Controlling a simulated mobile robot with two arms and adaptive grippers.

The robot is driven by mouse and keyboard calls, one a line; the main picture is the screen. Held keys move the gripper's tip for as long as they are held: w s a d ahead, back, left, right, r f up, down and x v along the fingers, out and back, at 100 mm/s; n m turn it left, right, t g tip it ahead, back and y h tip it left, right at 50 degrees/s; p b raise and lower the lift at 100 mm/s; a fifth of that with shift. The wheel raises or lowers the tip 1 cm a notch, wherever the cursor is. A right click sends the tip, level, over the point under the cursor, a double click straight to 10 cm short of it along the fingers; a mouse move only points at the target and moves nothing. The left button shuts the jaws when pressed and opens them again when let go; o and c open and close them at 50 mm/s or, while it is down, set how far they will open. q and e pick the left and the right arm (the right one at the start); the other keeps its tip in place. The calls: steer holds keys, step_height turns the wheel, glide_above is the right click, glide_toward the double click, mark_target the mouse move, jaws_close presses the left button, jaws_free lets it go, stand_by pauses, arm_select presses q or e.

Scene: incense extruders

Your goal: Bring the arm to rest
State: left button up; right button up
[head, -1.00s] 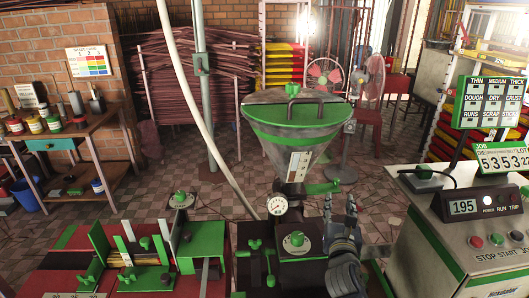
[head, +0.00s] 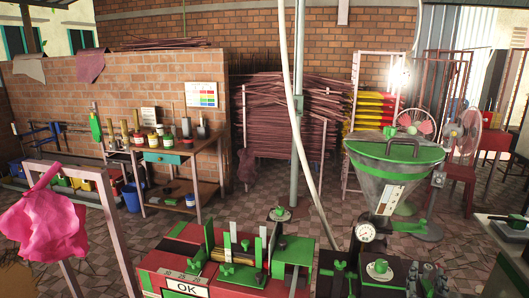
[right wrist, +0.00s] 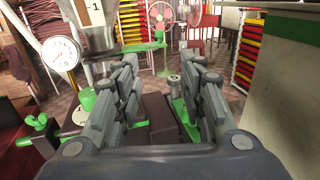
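My right gripper (head: 432,280) shows at the lower right edge of the head view, mostly cut off by the frame. In the right wrist view my right gripper (right wrist: 165,75) has its two grey fingers spread apart with nothing between them. Beyond the fingers are the hopper's green lever (right wrist: 140,47) and a small metal post. The extruder with its green-rimmed hopper (head: 395,160) stands beside and behind the right gripper. Its round gauge (head: 366,232) also shows in the right wrist view (right wrist: 62,53), left of the fingers. My left gripper is in neither view.
A red and green machine with an OK display (head: 186,287) sits at bottom centre. A pale rack with a pink cloth (head: 47,225) stands at left. A workbench with jars (head: 180,152) is behind. A grey cabinet (head: 508,265) is at right.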

steer(key=s+a+r+n+t+y, duration=0.2)
steer(key=s+a+r+n+y, duration=0.1)
steer(key=a+n+y, duration=0.8)
steer(key=s+a+r+n+t+y, duration=0.2)
steer(key=s+a+r+n+y, duration=0.15)
steer(key=a+n, duration=0.85)
steer(key=s+a+f+n+g+y, duration=0.1)
steer(key=s+a+f+n+g, duration=0.25)
steer(key=f+n, duration=0.3)
steer(key=s+a+f+n+g+y, duration=0.2)
steer(key=s+a+f+n+g, duration=0.1)
steer(key=s+f+n+g, duration=0.4)
steer(key=s+d+f+n+g+h, duration=0.7)
steer(key=s+d+f, duration=0.35)
steer(key=s, duration=0.35)
step_height(320, 180, down, 26)
steer(key=s+h, duration=0.2)
steer(key=s+d+f+g, duration=0.1)
steer(key=s+d+f, duration=0.2)
steer(key=s+f, duration=1.4)
steer(key=shift+n, duration=0.35)
